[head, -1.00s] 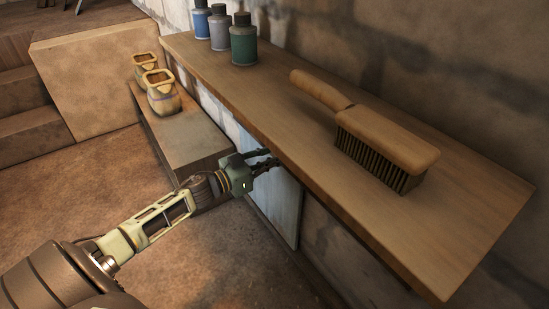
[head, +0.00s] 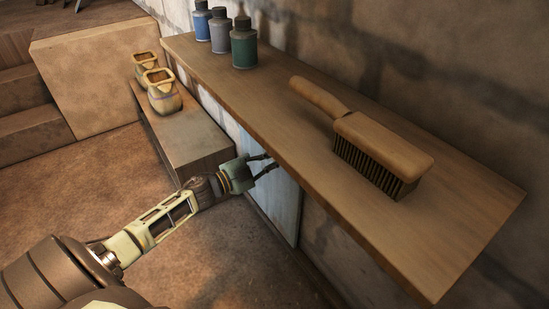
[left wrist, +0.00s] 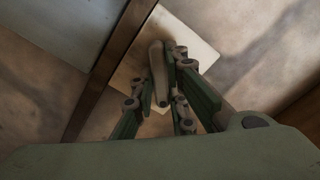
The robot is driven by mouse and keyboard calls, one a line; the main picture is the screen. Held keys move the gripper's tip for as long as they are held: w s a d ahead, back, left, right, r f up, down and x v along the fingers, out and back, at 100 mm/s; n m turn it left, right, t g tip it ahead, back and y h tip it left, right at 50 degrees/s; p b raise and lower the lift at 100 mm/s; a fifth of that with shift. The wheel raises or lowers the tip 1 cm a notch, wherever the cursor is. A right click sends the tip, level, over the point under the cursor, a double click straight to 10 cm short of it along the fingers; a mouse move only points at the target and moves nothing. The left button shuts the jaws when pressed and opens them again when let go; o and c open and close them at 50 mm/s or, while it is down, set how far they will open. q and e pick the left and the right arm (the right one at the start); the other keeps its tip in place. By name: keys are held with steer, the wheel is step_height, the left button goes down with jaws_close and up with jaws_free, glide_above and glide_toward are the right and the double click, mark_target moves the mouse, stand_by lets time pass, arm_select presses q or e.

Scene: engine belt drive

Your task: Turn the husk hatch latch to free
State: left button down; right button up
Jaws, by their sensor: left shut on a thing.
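The husk hatch (head: 277,197) is a pale blue-grey panel in the wall below the wooden shelf. It also shows in the left wrist view (left wrist: 45,45) at the upper left. The latch (left wrist: 157,72) is a tan, elongated handle in front of a pale square plate (left wrist: 200,52), beside the brown edge of the hatch. My left gripper (head: 268,164) reaches under the shelf's front edge to the hatch. In the left wrist view its fingers (left wrist: 160,85) are shut on the latch handle, one on each side. The latch is hidden in the head view. My right gripper is not in view.
The wooden shelf (head: 290,127) overhangs the hatch closely and carries a brush (head: 380,145) and several bottles (head: 243,45). A low bench (head: 188,140) with two tan jars (head: 162,92) stands left of the hatch. The floor in front is open.

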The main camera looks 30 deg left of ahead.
arm_select(q)
steer(key=shift+f+m+b, duration=0.1)
steer(key=shift+m+b, duration=0.55)
steer(key=shift+m, duration=3.45)
steer(key=c, duration=1.7)
jaws_free()
steer(key=shift+c, duration=0.2)
steer(key=v, duration=1.2)
